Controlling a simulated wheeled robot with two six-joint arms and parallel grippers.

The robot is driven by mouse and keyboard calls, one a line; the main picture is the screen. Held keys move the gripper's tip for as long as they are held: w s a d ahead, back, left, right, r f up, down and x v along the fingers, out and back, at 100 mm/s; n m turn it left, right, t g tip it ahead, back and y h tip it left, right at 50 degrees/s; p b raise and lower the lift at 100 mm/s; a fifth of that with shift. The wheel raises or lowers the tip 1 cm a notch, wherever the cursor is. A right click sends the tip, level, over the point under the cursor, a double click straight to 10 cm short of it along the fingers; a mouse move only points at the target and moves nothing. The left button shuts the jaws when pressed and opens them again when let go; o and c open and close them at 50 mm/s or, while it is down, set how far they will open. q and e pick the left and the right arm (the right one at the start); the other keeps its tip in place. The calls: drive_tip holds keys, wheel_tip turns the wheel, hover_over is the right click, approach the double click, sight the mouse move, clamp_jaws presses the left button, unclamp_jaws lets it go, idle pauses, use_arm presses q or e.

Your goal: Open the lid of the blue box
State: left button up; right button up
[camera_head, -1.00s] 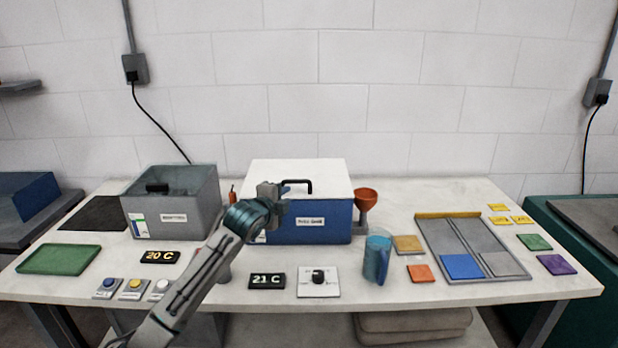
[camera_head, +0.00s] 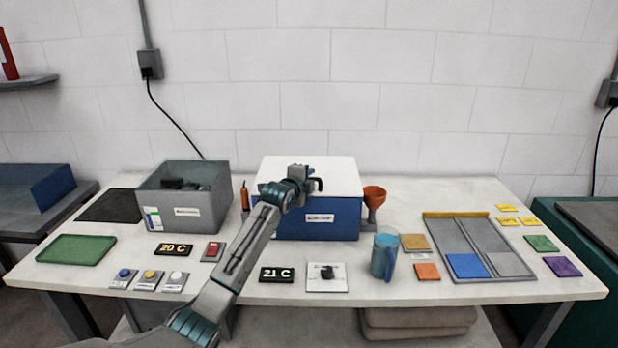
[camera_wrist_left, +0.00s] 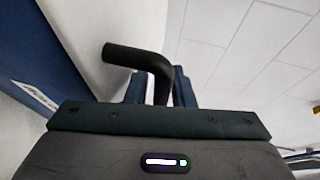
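The blue box (camera_head: 335,222) stands at the back middle of the table in the head view, with its white lid (camera_head: 337,170) down. A black bar handle (camera_head: 318,184) rises from the lid, partly covered by my left gripper (camera_head: 309,179). In the left wrist view, the bent black handle (camera_wrist_left: 140,55) runs down between the two fingers of my left gripper (camera_wrist_left: 160,85). The fingers stand apart on either side of it, with narrow gaps showing. The blue box's side (camera_wrist_left: 40,60) fills the left of that view. My right gripper is not in view.
A grey open bin (camera_head: 187,205) stands left of the box, with an orange-handled tool (camera_head: 245,197) between them. An orange funnel (camera_head: 373,198) stands close to the box's right. A blue jug (camera_head: 384,255), a 21 C display (camera_head: 276,275) and a knob panel (camera_head: 327,279) lie in front.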

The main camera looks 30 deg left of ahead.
use_arm(q)
drive_tip(key=shift+c, duration=0.2)
clamp_jaws()
